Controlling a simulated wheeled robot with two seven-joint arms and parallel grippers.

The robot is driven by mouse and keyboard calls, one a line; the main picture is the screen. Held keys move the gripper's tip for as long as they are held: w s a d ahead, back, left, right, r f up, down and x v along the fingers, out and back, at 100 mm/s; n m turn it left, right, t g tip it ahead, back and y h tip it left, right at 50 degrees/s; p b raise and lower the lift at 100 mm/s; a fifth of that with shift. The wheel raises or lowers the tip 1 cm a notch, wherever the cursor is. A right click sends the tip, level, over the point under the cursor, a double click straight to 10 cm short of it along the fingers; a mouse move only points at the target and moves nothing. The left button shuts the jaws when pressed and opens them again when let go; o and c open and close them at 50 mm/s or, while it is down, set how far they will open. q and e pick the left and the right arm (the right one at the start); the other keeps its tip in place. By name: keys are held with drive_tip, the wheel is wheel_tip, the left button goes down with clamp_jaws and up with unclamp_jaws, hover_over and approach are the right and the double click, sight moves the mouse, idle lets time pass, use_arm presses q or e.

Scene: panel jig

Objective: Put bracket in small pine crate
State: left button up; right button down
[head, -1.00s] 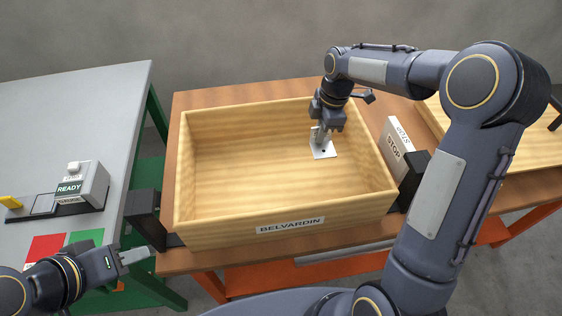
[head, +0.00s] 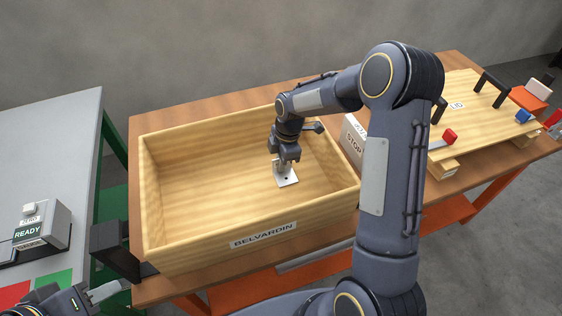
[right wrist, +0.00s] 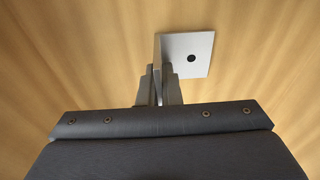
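The bracket (head: 287,180) is a pale metal L-shaped piece with a dark hole in its flat plate. It is inside the pine crate (head: 250,250), labelled BELVARDIN, toward the right side, at or just above the floor; I cannot tell whether it touches. My right gripper (head: 284,163) points down into the crate. In the right wrist view its fingers (right wrist: 158,86) close on both sides of the upright part of the bracket (right wrist: 195,50). My left gripper (head: 108,291) is outside the crate at the lower left, away from the bracket; its finger gap is not clear.
A white STOP block (head: 353,136) stands against the crate's right side. A wooden lid (head: 470,120) with dark handles lies on the table to the right. A dark bracket-like stop (head: 112,248) stands at the crate's left front corner. A READY box (head: 42,226) is on the grey table.

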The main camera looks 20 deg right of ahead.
drive_tip(key=c, duration=2.1)
unclamp_jaws()
drive_tip(key=shift+f, duration=0.2)
drive_tip(key=o, duration=0.5)
drive_tip(key=shift+r, duration=0.1)
